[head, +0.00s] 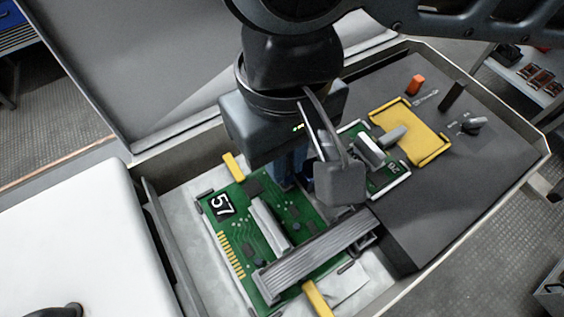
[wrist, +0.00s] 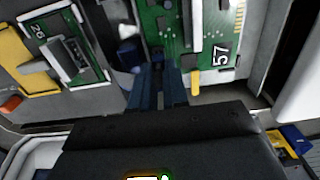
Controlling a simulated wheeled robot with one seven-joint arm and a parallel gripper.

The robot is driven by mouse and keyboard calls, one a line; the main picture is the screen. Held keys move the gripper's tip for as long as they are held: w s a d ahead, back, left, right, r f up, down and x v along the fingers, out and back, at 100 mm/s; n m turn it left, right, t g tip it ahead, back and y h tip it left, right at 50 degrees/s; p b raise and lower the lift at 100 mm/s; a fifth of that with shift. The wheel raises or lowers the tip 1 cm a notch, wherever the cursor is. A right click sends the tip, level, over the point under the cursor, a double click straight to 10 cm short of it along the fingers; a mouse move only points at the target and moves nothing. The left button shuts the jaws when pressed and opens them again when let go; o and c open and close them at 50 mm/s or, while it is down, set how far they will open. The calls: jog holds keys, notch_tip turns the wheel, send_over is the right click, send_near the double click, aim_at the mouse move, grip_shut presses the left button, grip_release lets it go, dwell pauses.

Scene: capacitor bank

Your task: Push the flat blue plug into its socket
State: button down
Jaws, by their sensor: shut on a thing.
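My gripper (wrist: 158,72) points down at the green board marked 57 (head: 222,204), which also shows in the wrist view (wrist: 222,58). Its dark blue fingers are close together and shut on the flat blue plug, which is mostly hidden between them. In the head view the gripper (head: 287,178) stands over the board's far edge, partly behind my own wrist parts. A dark blue piece (wrist: 130,52) shows just beyond the fingertips, beside the board; I cannot tell whether it is part of the plug. The socket cannot be made out, nor whether the plug touches it.
A grey ribbed bar (head: 318,250) crosses the board, with yellow tabs (head: 318,300) at its edges.

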jog(key=shift+f, duration=0.6)
jog(key=c, duration=1.1)
grip_release()
jog(key=shift+o, duration=0.2)
jog(key=shift+r, duration=3.9)
